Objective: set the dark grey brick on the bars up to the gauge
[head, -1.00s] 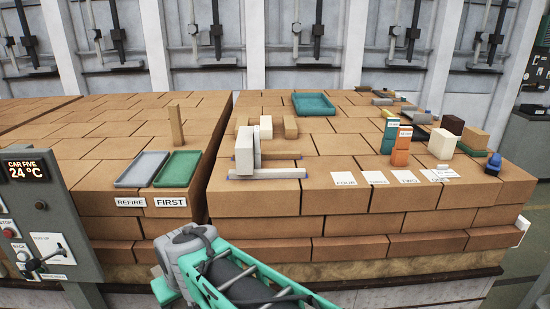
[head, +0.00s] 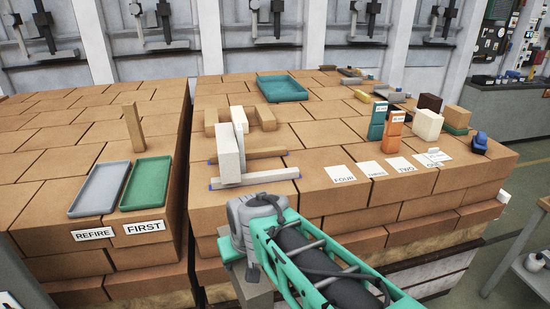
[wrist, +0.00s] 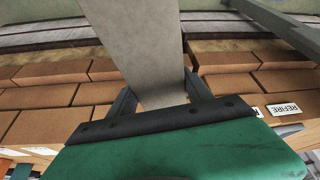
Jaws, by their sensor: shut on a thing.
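My gripper (wrist: 160,98) is shut on a grey slab-shaped brick (wrist: 143,45), which fills the middle of the wrist view. In the head view part of this brick (head: 253,287) shows beneath the green gripper body, in front of the brick stack; the fingertips are hidden there. Which one is the gauge I cannot tell.
A grey tray (head: 99,189) and a green tray (head: 146,184) lie left across a gap, near an upright brown piece (head: 133,127). Several paper labels (head: 342,174) and coloured blocks (head: 393,130) stand right. A teal tray (head: 282,88) lies behind.

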